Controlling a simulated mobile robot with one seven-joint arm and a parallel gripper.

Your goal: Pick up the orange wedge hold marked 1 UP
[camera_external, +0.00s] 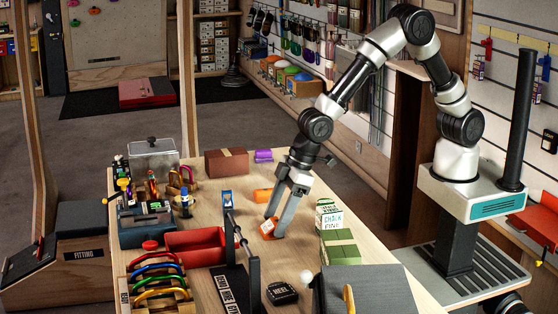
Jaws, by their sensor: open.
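An orange hold with a pale marking (267,228) lies on the wooden table near its middle. It looks like the wedge, but the marking is too small to read. My gripper (272,227) points down at it with its fingers apart. One finger is at its far left side and the other at its right, low near the table top. I cannot tell whether either finger touches it. A second orange piece (262,195) lies just behind, left of the gripper's fingers.
A small blue item (227,199) stands to the left, near a black rail frame (253,270). Chalk boxes (329,217) and green blocks (341,247) stand to the right. A red tray (195,246) and colored carabiners (158,275) fill the left side.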

